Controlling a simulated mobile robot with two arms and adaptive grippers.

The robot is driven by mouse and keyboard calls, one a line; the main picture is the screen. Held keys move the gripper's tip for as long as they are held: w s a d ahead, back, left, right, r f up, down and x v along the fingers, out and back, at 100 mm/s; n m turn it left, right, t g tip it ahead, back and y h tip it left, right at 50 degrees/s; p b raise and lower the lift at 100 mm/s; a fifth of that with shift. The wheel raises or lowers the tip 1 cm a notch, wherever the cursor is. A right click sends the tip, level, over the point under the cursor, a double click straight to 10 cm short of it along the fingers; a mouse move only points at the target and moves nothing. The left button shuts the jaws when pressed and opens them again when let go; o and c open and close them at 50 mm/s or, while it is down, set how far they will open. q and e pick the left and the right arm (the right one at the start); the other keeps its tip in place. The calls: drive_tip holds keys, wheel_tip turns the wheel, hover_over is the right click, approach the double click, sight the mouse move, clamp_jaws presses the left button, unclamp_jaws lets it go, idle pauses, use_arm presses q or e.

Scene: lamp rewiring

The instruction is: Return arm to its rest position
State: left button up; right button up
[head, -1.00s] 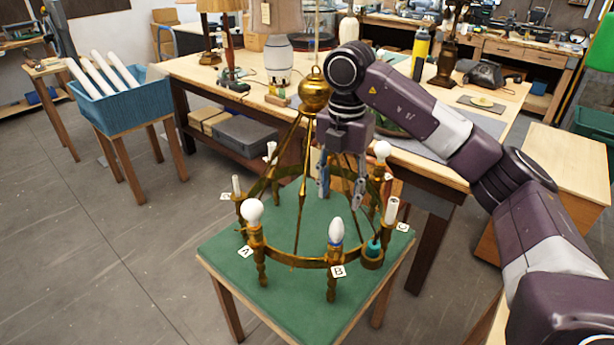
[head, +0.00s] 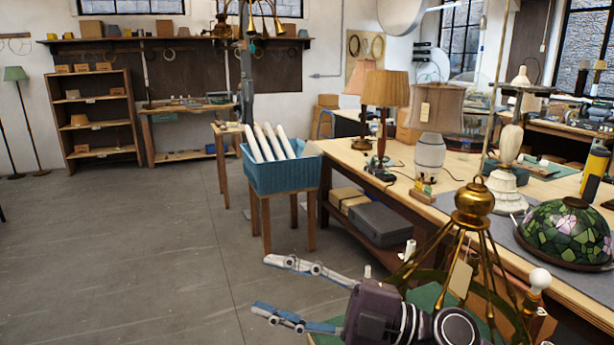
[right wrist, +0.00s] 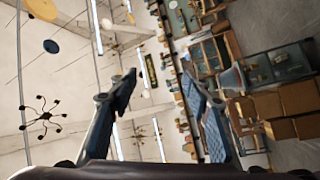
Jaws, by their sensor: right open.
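My right gripper (head: 262,284) is at the bottom middle of the head view, with its fingers spread and pointing left over the floor. It is open and nothing is between the fingers. The right wrist view also shows the open fingers (right wrist: 160,100), with ceiling and shelves beyond them. The gripper is left of the brass chandelier (head: 474,205), and part of my right arm hides the chandelier's lower left. Whether they touch cannot be told. My left gripper is not in view.
A blue bin (head: 285,176) with several white tubes stands on a small stand behind the gripper. The long workbench (head: 400,181) runs along the right, with lamps and a stained-glass shade (head: 566,232). The floor (head: 120,250) at left is clear.

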drive_tip(key=w+d+m+t+h, duration=0.4)
drive_tip(key=d+m+t+h, duration=0.15)
drive_tip(key=m+t, duration=0.3)
drive_tip(key=w+d+m+t+h, duration=0.35)
drive_tip(key=d+m+t, duration=0.3)
drive_tip(key=m, duration=0.25)
drive_tip(key=s+d+f+m+g+h, duration=0.2)
drive_tip(key=d+f+m+h, duration=0.3)
drive_tip(key=f, duration=0.6)
drive_tip(key=s+d+f+m+g+h, duration=0.2)
drive_tip(key=d+f+m+g+h, duration=0.15)
drive_tip(key=d+f+h, duration=0.5)
drive_tip(key=s+f+g+y, duration=0.1)
drive_tip(key=s+f+g, duration=0.4)
drive_tip(key=s+f, duration=0.65)
drive_tip(key=s+f+g+y, duration=0.2)
drive_tip(key=s+f+g, duration=0.45)
drive_tip(key=s, duration=0.75)
wheel_tip(320, 180, down, 30)
drive_tip(key=s+r, duration=0.1)
drive_tip(key=s, duration=0.2)
drive_tip(key=s+d+f+g, duration=0.1)
drive_tip(key=s+d+f, duration=0.1)
drive_tip(key=s+f, duration=1.3)
drive_tip(key=shift+s+d, duration=0.2)
drive_tip(key=shift+s, duration=0.35)
